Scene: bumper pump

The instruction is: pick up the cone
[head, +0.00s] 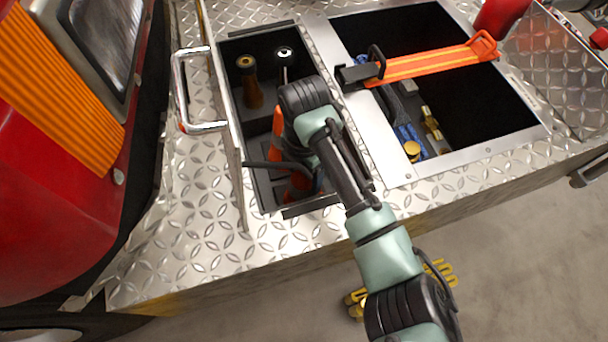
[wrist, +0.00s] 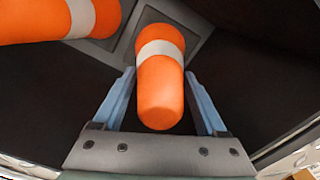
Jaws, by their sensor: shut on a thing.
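In the wrist view an orange cone (wrist: 160,95) with a white band stands between the two blue fingers of my gripper (wrist: 160,73), its rounded tip toward the palm. My gripper is shut on this cone. A second orange cone (wrist: 35,22) with a white band lies across the upper left of the wrist view, apart from the fingers. In the head view orange parts of cones (head: 276,135) show in the left compartment, partly behind my arm. I cannot tell there which one is held, and my fingertips are mostly hidden.
The narrow left compartment (head: 232,45) has close walls and also holds a brown-handled tool (head: 250,85). A metal handle (head: 180,90) stands at its left. An orange strap (head: 430,64) crosses the wider right compartment, which holds blue and yellow items. The diamond-plate deck (head: 190,220) in front is clear.

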